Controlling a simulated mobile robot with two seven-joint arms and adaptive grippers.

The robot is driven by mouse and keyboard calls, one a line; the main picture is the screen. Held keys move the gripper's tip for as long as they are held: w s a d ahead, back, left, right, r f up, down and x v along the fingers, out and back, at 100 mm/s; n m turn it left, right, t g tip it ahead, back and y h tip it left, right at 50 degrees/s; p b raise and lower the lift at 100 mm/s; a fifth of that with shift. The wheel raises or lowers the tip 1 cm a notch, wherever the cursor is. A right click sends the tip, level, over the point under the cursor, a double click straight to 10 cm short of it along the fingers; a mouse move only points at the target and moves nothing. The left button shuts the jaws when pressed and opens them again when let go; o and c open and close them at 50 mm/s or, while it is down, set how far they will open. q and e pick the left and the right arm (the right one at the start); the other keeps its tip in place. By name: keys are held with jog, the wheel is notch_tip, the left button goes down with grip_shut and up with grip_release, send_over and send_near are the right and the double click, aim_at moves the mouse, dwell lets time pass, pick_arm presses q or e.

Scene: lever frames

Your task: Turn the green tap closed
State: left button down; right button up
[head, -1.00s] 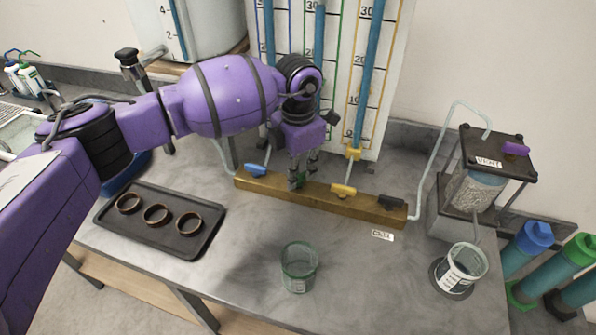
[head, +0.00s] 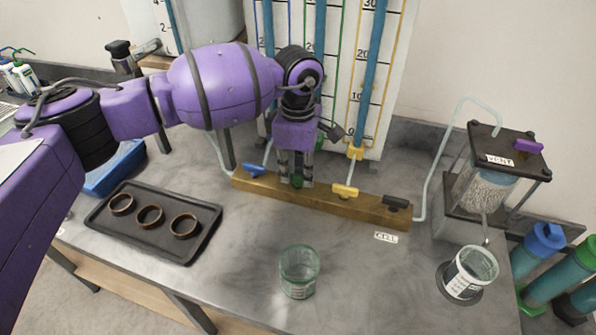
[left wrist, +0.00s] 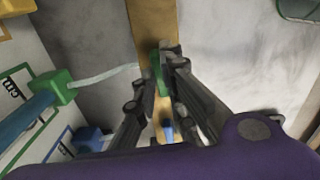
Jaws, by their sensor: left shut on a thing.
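The green tap (head: 297,180) sits on the wooden manifold bar (head: 325,200), between the blue tap (head: 254,170) and the yellow tap (head: 345,190). My left gripper (head: 296,184) comes down on it from above and is shut on its handle, hiding part of it. In the left wrist view the green tap (left wrist: 160,75) shows between the two fingertips (left wrist: 162,62), its handle lying roughly along the bar. A pale tube runs from the bar to a green fitting (left wrist: 58,87). My right gripper is not in view.
A black tap (head: 396,202) is at the bar's right end. A green-tinted beaker (head: 299,272) stands in front, a tray (head: 190,249) with copper rings lies left. The vent stand (head: 492,170) and a labelled beaker (head: 470,273) are right. Measuring tubes stand behind the bar.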

aim_at(298, 176)
pick_arm(q)
jog(key=shift+m, duration=0.6)
jog(key=c, duration=1.8)
grip_release()
notch_tip(298, 176, up, 12)
jog(key=shift+r, duration=0.1)
